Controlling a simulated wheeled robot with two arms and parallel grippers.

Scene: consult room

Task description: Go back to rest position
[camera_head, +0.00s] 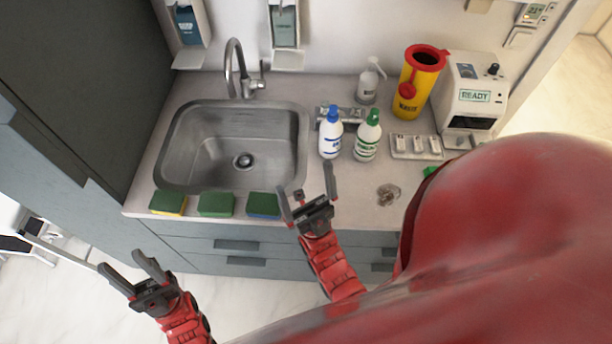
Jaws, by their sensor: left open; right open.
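My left gripper (120,261) is open and empty, low at the left, in front of the drawers and over the floor. My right gripper (305,178) is open, with its fingers pointing toward the counter's front edge, just right of the blue sponge (263,205). Nothing shows between its fingers. I cannot tell whether it touches the counter (345,205). A large red part of my own body hides the lower right of the view.
A steel sink (185,150) is set in the counter. Green-topped sponges (216,204) line its front edge. A blue-capped bottle (330,135), a green-capped bottle (367,138), a yellow sharps bin (416,85) and a white machine (472,95) stand right of it. Grey drawers (225,260) are below.

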